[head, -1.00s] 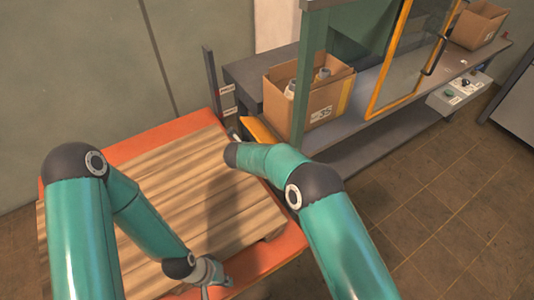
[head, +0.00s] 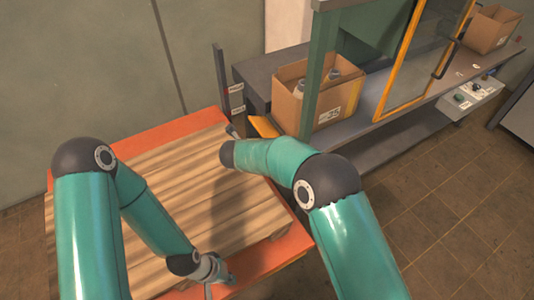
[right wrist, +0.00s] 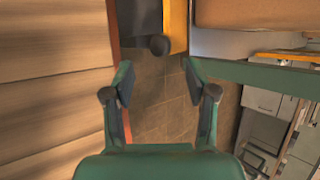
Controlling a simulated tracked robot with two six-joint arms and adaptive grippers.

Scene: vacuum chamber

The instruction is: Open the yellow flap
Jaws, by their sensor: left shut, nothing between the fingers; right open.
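The yellow flap (head: 264,126) is a sloping yellow panel at the near left end of the conveyor bench, beside the cardboard box; in the head view my right arm partly hides it. In the right wrist view a yellow strip (right wrist: 175,25), which looks like the same flap, shows at the top, beyond the fingers. A dark round knob (right wrist: 159,44) sits beside it. My right gripper (right wrist: 157,86) is open and empty, its fingers pointing toward the knob and apart from it. My left gripper (head: 212,277) is shut and empty, low over the pallet's near edge.
A wooden-slatted load on an orange pallet (head: 268,254) lies under both arms. A cardboard box (head: 325,104) with bottles stands behind a green post (head: 318,60). A yellow-framed door (head: 390,109) stands farther right. The tiled floor at right is clear.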

